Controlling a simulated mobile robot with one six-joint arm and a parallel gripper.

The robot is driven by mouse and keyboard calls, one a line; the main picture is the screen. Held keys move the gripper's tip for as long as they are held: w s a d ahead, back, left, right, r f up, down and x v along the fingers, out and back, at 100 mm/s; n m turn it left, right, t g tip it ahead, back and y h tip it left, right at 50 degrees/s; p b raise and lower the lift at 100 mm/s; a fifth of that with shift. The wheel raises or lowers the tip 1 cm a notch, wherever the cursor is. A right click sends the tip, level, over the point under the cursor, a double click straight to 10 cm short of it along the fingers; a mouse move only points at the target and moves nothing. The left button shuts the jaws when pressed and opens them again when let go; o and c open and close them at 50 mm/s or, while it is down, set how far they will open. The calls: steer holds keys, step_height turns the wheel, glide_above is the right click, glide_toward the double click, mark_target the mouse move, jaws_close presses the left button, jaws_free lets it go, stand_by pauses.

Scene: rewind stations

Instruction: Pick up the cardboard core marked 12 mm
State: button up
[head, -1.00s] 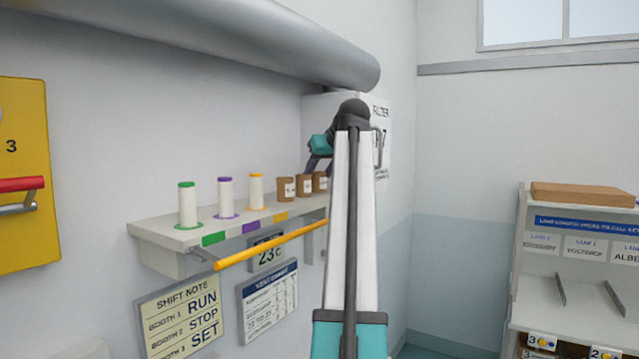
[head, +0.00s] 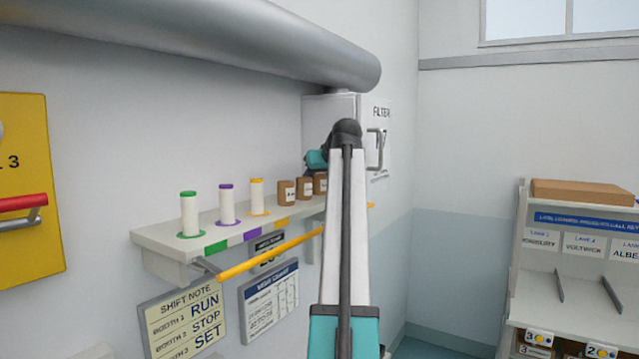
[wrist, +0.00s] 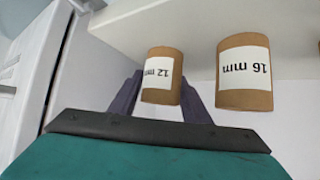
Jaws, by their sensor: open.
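The cardboard core marked 12 mm (wrist: 161,77) is a short brown tube with a white label, upside down in the wrist view. It stands between the two dark fingers of my gripper (wrist: 160,92), which is open with a gap showing on the right side. Contact on the left cannot be told. A core marked 16 mm (wrist: 244,72) stands just right of the right finger. In the head view several brown cores (head: 304,188) stand on the wall shelf; their labels are too small to read. My gripper there is mostly hidden behind my arm.
The shelf (head: 160,238) also holds green, purple and yellow-topped white spools (head: 227,204). An orange bar (head: 270,254) runs in front of it. A large grey pipe (head: 250,45) passes above. A white filter cabinet (head: 330,108) is beyond the shelf's far end.

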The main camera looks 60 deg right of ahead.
stand_by(0.4)
steer(key=c, duration=0.8)
steer(key=shift+r, duration=0.15)
steer(key=shift+r+b, duration=1.3)
steer(key=shift+r, duration=0.2)
steer(key=s+a+r+b, duration=0.1)
steer(key=s+b, duration=0.5)
steer(key=s, duration=1)
steer(key=shift+a+r, duration=0.35)
steer(key=shift+a, duration=0.25)
